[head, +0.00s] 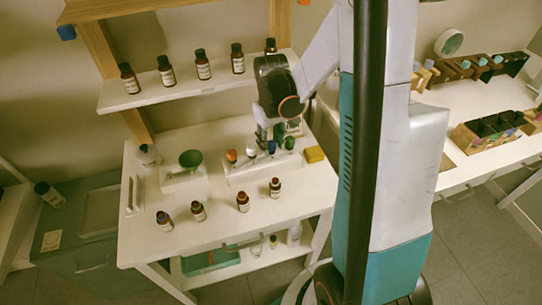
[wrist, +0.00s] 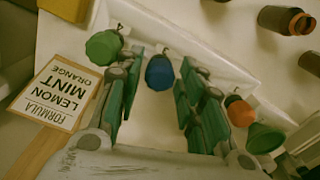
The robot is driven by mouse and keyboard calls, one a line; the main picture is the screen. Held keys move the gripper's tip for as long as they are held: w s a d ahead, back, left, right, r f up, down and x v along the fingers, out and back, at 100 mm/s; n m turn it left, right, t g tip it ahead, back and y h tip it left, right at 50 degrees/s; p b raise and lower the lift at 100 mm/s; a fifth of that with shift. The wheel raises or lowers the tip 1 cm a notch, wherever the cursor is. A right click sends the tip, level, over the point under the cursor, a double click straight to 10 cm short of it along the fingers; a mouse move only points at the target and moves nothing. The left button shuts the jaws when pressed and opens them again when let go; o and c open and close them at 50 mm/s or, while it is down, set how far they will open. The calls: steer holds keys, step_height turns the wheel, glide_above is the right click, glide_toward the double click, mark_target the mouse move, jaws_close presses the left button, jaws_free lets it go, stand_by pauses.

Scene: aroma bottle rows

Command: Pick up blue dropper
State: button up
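The blue dropper (wrist: 160,72) stands in a white rack (wrist: 190,42) and shows between my fingers in the wrist view. In the head view the blue dropper (head: 271,147) is just below my gripper (head: 271,133). My gripper (wrist: 158,88) is open, with one green-padded finger on each side of the blue bulb. Both fingers look apart from it. A green dropper (wrist: 103,45) is close outside the left finger. An orange dropper (wrist: 238,110) is outside the right finger. A white dropper (head: 252,151) shows in the head view.
A green funnel (wrist: 265,138) stands beyond the orange dropper. A formula card (wrist: 58,92) is left of the fingers. A yellow block (head: 315,154) lies beside the rack. Brown bottles stand on the table (head: 226,220) and on the shelf (head: 185,86) above.

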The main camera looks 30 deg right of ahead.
steer(key=shift+f, duration=0.75)
steer(key=shift+c, duration=0.2)
steer(key=c, duration=0.4)
steer(key=shift+o, duration=0.2)
steer(key=shift+r, duration=0.2)
step_height(320, 180, up, 20)
steer(key=p, duration=0.6)
steer(key=shift+f, duration=0.15)
